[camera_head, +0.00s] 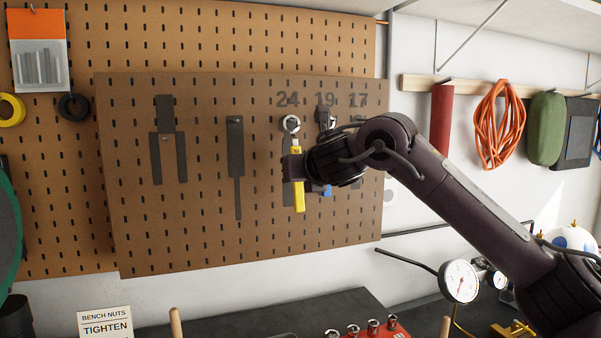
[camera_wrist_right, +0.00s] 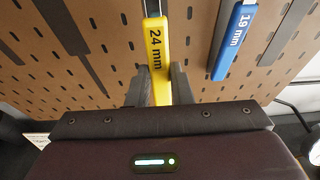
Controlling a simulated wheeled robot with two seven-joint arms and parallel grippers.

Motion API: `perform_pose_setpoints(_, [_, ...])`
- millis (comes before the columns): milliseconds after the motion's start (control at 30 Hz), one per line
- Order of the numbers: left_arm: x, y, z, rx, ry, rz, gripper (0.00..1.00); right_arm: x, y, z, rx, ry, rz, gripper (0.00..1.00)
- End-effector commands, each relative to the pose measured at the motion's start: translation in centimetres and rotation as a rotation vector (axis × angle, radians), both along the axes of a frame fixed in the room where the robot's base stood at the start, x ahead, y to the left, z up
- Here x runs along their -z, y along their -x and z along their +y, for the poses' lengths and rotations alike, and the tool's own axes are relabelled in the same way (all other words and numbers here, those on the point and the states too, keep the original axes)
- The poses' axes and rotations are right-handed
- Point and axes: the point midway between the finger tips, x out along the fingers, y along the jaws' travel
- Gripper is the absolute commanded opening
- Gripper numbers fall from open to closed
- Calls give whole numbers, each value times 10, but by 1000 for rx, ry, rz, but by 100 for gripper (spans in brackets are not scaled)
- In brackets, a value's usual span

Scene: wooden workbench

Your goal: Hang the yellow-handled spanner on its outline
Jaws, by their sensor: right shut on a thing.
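The yellow-handled spanner (camera_head: 298,190) is upright at the pegboard, its ring end up under the number 24. The wrist view shows "24 mm" on its yellow handle (camera_wrist_right: 156,60). My right gripper (camera_head: 294,168) is shut on the handle, with a finger on each side of it in the wrist view (camera_wrist_right: 158,86). A dark outline (camera_head: 285,172) shows partly behind the spanner; the rest is hidden by spanner and gripper. I cannot tell whether the ring is on a peg. My left gripper is not in view.
A blue-handled 19 mm spanner (camera_wrist_right: 233,40) hangs just right, partly behind my right wrist in the head view. Dark outlines of pliers (camera_head: 168,140) and a screwdriver (camera_head: 235,165) are bare at left. A red socket tray (camera_head: 385,330) is on the bench below.

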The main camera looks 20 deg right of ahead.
Motion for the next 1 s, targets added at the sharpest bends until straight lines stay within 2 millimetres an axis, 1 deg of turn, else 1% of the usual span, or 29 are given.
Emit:
perform_pose_setpoints(200, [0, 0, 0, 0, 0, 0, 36, -1, 0, 0, -1, -1, -2, 0])
perform_pose_setpoints(233, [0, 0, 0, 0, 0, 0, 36, -1, 0, 0, -1, -1, -2, 23])
perform_pose_setpoints(400, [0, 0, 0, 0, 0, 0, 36, -1, 0, 0, 0, 0, -1, 45])
perform_pose_setpoints(633, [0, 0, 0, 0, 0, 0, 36, 1, 0, 0, 0, 1, 1, 45])
perform_pose_setpoints(733, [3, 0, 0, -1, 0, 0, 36, 0, 4, 0, -1, 1, -1, 45])
perform_pose_setpoints(867, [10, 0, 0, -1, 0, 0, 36, -5, 20, 0, -2, 1, -4, 45])
perform_pose_setpoints(1000, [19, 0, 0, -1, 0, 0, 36, -12, 44, -1, -2, -1, -5, 45])
